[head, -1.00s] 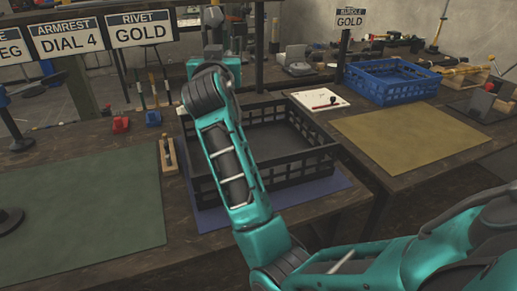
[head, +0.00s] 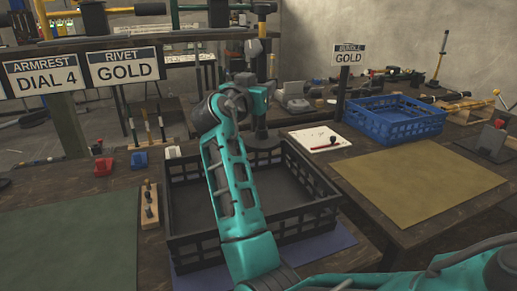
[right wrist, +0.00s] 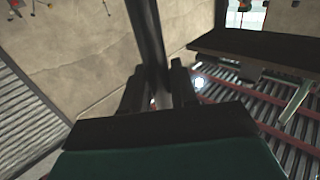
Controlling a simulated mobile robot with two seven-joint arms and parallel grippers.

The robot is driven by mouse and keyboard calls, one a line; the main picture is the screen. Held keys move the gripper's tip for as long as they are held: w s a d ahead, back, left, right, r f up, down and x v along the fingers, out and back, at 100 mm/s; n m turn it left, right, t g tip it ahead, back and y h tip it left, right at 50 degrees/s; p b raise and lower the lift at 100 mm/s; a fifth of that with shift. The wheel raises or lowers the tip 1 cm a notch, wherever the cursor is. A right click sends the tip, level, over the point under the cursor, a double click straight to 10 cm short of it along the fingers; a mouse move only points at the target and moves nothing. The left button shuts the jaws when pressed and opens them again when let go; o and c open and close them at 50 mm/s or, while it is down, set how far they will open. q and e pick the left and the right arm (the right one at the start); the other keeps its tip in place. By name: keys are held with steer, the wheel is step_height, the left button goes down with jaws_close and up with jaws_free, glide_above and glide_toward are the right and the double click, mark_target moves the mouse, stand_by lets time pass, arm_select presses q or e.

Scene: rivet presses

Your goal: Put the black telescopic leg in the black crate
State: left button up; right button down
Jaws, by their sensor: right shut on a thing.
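The black telescopic leg (head: 261,115) stands roughly upright, with its round dark foot (head: 264,140) over the back edge of the black crate (head: 305,217). I cannot tell whether the foot touches the rim. My right gripper (head: 258,90) is shut on the leg's shaft; my own forearm crosses in front of the crate. In the right wrist view the shaft (right wrist: 148,35) runs up between the two dark fingers of this gripper (right wrist: 158,88). The visible crate floor is bare. My left gripper is not in view.
The crate sits on a blue mat (head: 325,243). A blue crate (head: 395,125) and a yellow mat (head: 420,180) lie to the right. A wooden block with pegs (head: 149,207) stands close to the crate's left side. A notepad (head: 318,138) lies behind it, right.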

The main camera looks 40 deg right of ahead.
mark_target(261, 142)
step_height(261, 142, down, 12)
steer(key=shift+f+b, duration=0.25)
steer(key=shift+b, duration=0.35)
steer(key=shift+f, duration=0.2)
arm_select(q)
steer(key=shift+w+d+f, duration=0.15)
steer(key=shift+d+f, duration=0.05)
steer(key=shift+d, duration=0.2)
arm_select(e)
steer(key=shift+f+b, duration=0.35)
steer(key=shift+b, duration=0.1)
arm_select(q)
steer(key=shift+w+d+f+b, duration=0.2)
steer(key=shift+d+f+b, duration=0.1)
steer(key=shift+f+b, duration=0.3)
arm_select(e)
steer(key=shift+f, duration=0.35)
steer(key=shift+r, duration=0.1)
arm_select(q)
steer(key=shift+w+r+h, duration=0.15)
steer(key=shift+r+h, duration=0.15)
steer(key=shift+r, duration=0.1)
arm_select(e)
steer(key=c, duration=0.9)
jaws_free()
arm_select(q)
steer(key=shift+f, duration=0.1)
